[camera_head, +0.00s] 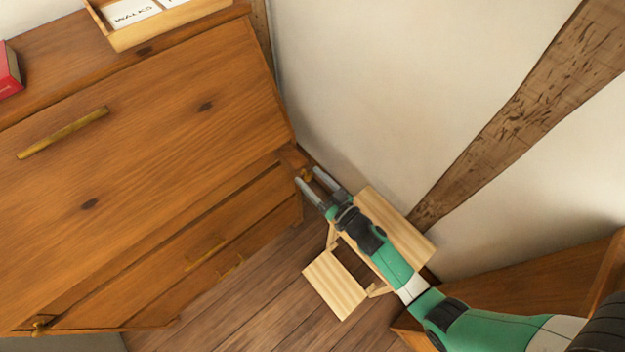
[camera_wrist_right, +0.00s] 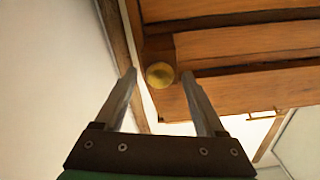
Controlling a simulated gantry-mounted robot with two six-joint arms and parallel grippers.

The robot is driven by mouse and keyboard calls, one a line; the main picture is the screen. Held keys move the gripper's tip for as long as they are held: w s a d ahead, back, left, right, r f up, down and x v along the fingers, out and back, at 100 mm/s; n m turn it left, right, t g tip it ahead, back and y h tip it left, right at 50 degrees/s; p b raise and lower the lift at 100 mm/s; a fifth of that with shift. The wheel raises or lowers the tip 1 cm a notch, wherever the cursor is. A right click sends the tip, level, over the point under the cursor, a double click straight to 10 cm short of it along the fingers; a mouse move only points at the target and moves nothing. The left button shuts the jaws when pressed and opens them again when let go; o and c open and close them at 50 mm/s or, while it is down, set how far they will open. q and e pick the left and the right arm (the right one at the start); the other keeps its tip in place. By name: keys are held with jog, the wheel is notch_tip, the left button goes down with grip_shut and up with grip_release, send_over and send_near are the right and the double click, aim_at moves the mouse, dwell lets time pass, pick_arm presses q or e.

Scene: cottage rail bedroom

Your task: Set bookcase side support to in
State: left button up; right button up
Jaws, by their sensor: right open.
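The wooden bureau (camera_head: 150,140) fills the left of the head view. A small wooden support end (camera_head: 292,156) with a round brass knob (camera_head: 307,176) shows at its right corner, beside the wall. How far this support stands out is hard to tell. My right gripper (camera_head: 306,174) is open, with its fingertips on either side of the knob. The right wrist view shows the knob (camera_wrist_right: 160,75) between the two fingertips, with no clear contact. Another brass knob (camera_head: 39,324) shows at the bureau's lower left. My left gripper is not in view.
A light wooden step stool (camera_head: 335,284) stands on the floor under my right arm. The white wall (camera_head: 370,90) with a dark timber beam (camera_head: 505,110) is close on the right. Brown wooden furniture (camera_head: 560,275) stands at the lower right. A card tray (camera_head: 150,35) sits on the bureau top.

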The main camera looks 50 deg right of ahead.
grip_shut()
dwell(1.4)
